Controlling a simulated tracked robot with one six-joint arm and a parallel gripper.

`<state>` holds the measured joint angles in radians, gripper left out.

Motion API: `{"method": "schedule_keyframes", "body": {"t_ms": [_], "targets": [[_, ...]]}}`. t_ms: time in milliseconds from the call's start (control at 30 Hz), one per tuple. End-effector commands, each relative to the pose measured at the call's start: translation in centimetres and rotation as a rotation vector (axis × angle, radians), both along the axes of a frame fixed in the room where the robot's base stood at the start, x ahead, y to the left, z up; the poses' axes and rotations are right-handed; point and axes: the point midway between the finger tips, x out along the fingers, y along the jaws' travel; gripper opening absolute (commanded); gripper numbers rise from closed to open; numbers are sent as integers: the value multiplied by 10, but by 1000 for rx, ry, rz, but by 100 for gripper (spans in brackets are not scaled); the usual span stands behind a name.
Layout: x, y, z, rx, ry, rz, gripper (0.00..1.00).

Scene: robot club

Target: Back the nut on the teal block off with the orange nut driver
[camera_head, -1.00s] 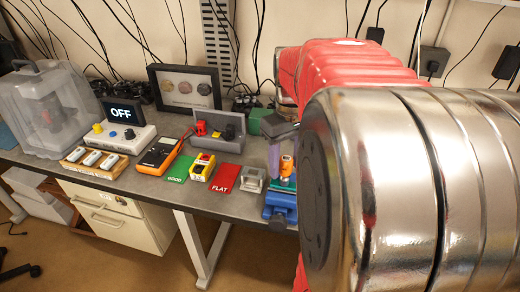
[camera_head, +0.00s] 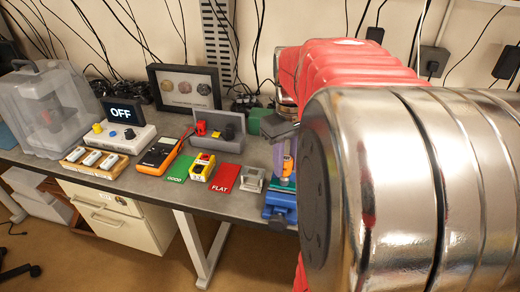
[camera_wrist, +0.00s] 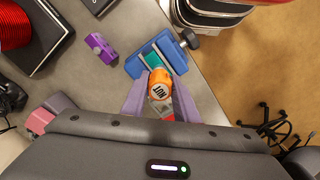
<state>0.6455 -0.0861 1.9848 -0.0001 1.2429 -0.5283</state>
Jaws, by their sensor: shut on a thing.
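My gripper (camera_wrist: 158,103) is shut on the orange nut driver (camera_wrist: 159,82), with one purple finger on each side of it. The driver also shows in the head view (camera_head: 288,167), roughly upright over the teal block (camera_head: 284,184). The teal block (camera_wrist: 150,60) sits between the jaws of a blue vise (camera_wrist: 135,67) at the bench edge. The nut is hidden under the driver, and I cannot tell whether the driver's socket is around it. My own arm covers the right of the head view.
A purple piece (camera_wrist: 101,47) lies left of the vise in the wrist view. A small grey holder (camera_head: 252,180) and the red FLAT card (camera_head: 225,179) are left of the vise. A grey tray (camera_head: 222,141) stands behind.

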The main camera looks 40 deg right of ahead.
Motion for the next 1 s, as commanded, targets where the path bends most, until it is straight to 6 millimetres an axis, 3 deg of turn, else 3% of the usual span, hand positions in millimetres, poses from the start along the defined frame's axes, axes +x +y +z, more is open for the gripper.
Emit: {"method": "schedule_keyframes", "body": {"t_ms": [1000], "targets": [[0, 1, 1, 1, 0, 758, 4]]}}
